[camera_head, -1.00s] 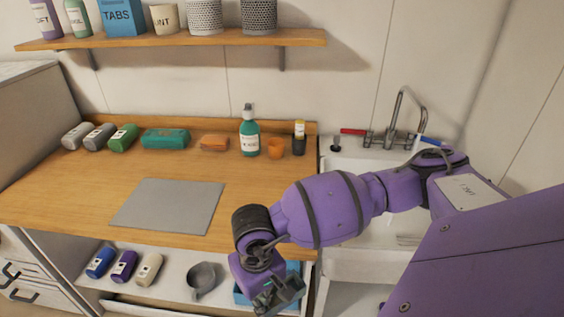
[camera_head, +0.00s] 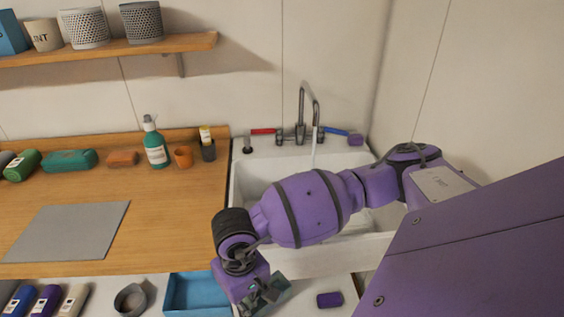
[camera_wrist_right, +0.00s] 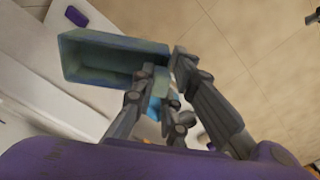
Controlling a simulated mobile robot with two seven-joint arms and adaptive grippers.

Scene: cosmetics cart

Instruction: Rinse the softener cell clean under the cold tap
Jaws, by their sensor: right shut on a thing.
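My right gripper (camera_head: 264,296) is low in front of the cart, below the sink's front edge. In the right wrist view the gripper (camera_wrist_right: 160,82) is shut on a blue-green, open-topped box, which looks like the softener cell (camera_wrist_right: 112,78). Its inside looks dull greenish; I cannot tell how soiled it is. In the head view only a small greenish part of it shows at the fingers. The tap (camera_head: 302,105) stands behind the sink (camera_head: 246,182), with a red handle (camera_head: 262,131) left and a blue handle (camera_head: 335,131) right. A pale streak under the spout looks like running water. My left gripper is out of view.
My right arm covers part of the basin. A blue tray (camera_head: 197,292) and a small purple block (camera_head: 329,299) lie on the lower level. A purple item (camera_head: 356,139) sits by the sink's back right. A green pump bottle (camera_head: 156,146) and orange cup (camera_head: 183,156) stand on the worktop.

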